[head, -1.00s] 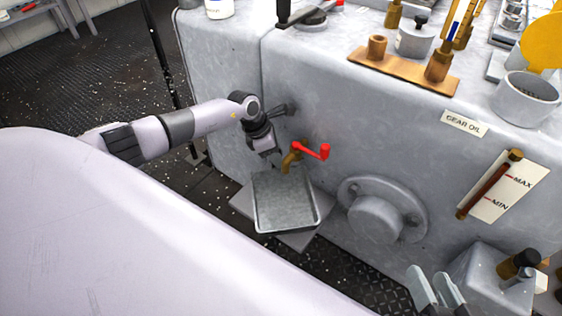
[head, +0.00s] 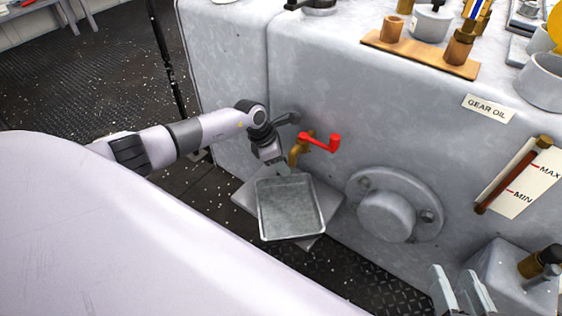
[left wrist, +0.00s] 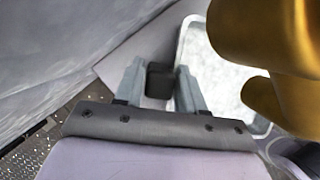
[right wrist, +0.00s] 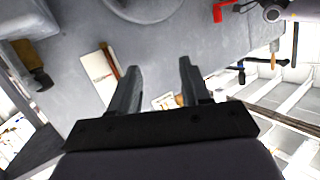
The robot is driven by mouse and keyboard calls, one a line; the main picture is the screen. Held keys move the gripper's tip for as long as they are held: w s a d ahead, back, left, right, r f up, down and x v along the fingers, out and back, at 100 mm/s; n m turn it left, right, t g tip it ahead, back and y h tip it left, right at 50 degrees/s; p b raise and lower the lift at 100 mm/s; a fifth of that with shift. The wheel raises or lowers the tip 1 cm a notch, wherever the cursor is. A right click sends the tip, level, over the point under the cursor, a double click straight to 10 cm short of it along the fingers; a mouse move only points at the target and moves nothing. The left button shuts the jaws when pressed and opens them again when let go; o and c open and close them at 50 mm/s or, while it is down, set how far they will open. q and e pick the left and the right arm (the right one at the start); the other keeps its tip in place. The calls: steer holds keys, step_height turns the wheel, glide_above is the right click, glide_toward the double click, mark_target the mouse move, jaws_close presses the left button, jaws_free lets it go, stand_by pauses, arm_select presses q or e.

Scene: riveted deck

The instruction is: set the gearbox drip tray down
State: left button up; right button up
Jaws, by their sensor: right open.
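The drip tray (head: 290,210) is a shallow grey rectangular pan under the brass tap (head: 296,155) with the red handle (head: 322,142). It lies over a flat grey plate (head: 243,196) on the deck; I cannot tell whether it touches the plate. My left gripper (head: 283,170) is at the tray's back edge. In the left wrist view its fingers (left wrist: 159,68) are closed on a dark block beside the pale tray (left wrist: 225,85), which looks like the tray's grip. My right gripper (head: 465,292) is open and empty at the lower right; it also shows in the right wrist view (right wrist: 160,68).
The grey gearbox housing (head: 320,90) rises behind the tray, with a round flange (head: 388,215) to its right. The brass tap (left wrist: 265,35) is very close to my left gripper. Dark patterned deck (head: 365,285) lies open in front.

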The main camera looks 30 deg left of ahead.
arm_select(q)
steer(key=shift+o, duration=1.2)
steer(key=shift+r, duration=0.25)
steer(key=p+v, duration=0.5)
steer(key=v, duration=0.6)
steer(key=shift+r, duration=0.3)
arm_select(e)
steer(key=shift+w+a+r+m+g+y, duration=0.15)
steer(key=shift+a+m+g, duration=0.15)
steer(key=shift+a+g, duration=0.15)
steer(key=shift+a+r+m+g+y, duration=0.1)
steer(key=shift+a+m+g+y, duration=0.05)
steer(key=shift+a+m+g, duration=0.2)
arm_select(q)
steer(key=shift+s, duration=0.25)
